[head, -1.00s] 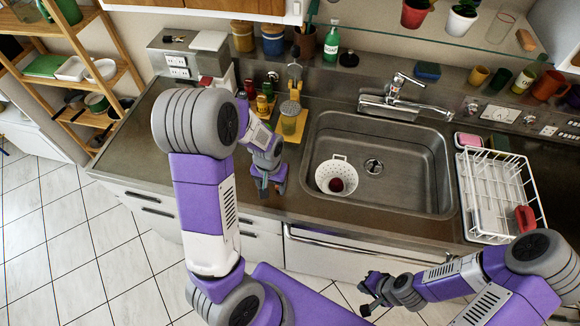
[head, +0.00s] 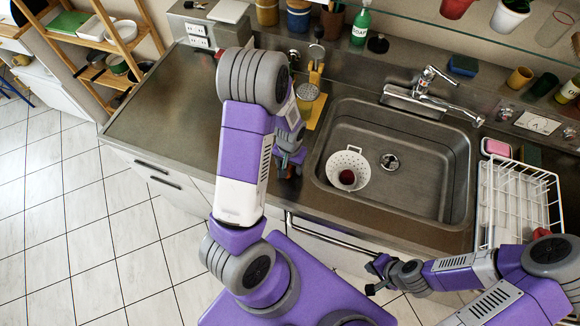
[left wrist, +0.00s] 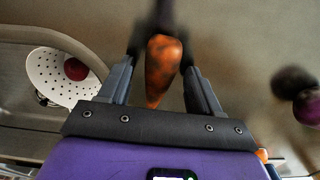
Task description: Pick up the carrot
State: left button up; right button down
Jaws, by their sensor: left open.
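The carrot (left wrist: 162,72) is orange and shows in the left wrist view, lying lengthwise between the two fingers of my left gripper (left wrist: 163,85). A dark, blurred shape is at its far end. The fingers are spread, with a gap on each side of the carrot. In the head view my left gripper (head: 288,168) is low over the counter, left of the sink; I cannot make out the carrot there, behind my arm. My right gripper (head: 374,277) is in front of the counter's edge, empty, its fingers apart.
The sink (head: 430,190) holds a white colander (head: 335,163) with a dark red round thing in it. A white dish rack (head: 515,205) stands right of the sink. Dark and purple round things (left wrist: 300,92) lie right of the carrot in the left wrist view. The counter's left part (head: 165,120) is clear.

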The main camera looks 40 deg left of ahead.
pick_arm(q)
jog(key=c, duration=1.1)
jog(key=shift+c, duration=0.2)
jog(key=shift+r, duration=0.1)
